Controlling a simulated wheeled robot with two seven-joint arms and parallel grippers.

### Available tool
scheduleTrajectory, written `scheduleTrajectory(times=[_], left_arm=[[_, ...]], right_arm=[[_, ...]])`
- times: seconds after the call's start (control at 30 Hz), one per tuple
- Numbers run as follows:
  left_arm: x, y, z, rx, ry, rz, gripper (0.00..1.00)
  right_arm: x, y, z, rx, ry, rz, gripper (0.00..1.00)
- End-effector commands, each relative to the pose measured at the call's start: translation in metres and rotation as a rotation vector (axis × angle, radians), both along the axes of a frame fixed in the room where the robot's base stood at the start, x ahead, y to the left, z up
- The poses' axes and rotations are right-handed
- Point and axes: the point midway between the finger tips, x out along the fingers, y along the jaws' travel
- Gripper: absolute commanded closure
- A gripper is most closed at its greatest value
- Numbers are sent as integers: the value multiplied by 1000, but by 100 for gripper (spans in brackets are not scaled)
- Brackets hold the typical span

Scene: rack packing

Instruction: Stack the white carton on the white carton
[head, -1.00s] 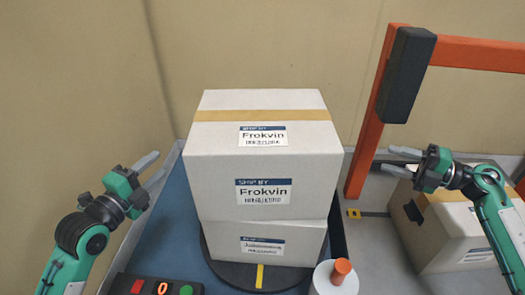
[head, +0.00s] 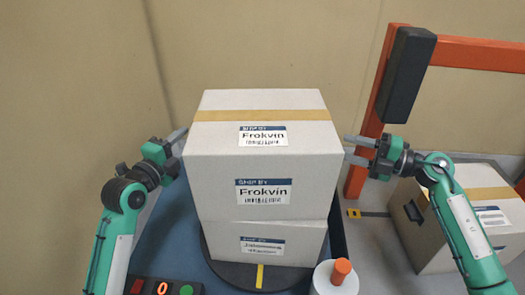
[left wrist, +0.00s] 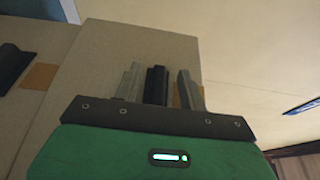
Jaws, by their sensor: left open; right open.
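A white carton (head: 225,175) with a tan tape strip and "Frokvin" labels sits on top of a second white carton (head: 304,241) in the head view. The lower carton stands on a dark round plate (head: 226,273). My left gripper (head: 178,142) is open beside the upper carton's left side. In the left wrist view, its fingers (left wrist: 157,85) show in front of a carton side (left wrist: 105,65). My right gripper (head: 350,148) is open at the upper carton's right side, fingers pointing at it. I cannot tell whether either gripper touches the carton.
Another taped carton (head: 426,246) stands at the right, behind my right arm. An orange frame (head: 480,54) with a dark padded block (head: 406,76) rises at the right. A white cylinder with an orange knob (head: 341,271) and a button panel (head: 160,287) are in front.

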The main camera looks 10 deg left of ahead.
Motion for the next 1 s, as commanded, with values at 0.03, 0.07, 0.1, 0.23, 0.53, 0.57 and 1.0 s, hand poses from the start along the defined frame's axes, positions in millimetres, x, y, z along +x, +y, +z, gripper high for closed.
scheduleTrajectory(times=[0.03, 0.07, 0.1, 0.23, 0.53, 0.57, 1.0], left_arm=[[7, -3, 1, -3, -1, -1, 58], [11, -4, 1, -3, 0, -1, 58], [16, -6, 1, -3, 0, 0, 58], [26, -9, 1, -2, 0, 0, 58], [31, -11, 0, 1, 1, 0, 58], [31, -11, 0, 1, 1, 0, 58], [31, -10, 0, 1, 1, 0, 100]], right_arm=[[2, 8, 1, 2, -2, 2, 58], [3, 11, 1, 2, -2, 2, 58], [5, 16, 1, 2, -1, 2, 58], [9, 26, 0, 0, 0, 1, 58], [11, 31, 0, 0, 0, 0, 58], [11, 31, 0, 0, 0, 0, 58], [10, 31, 0, -1, 0, 0, 100]])
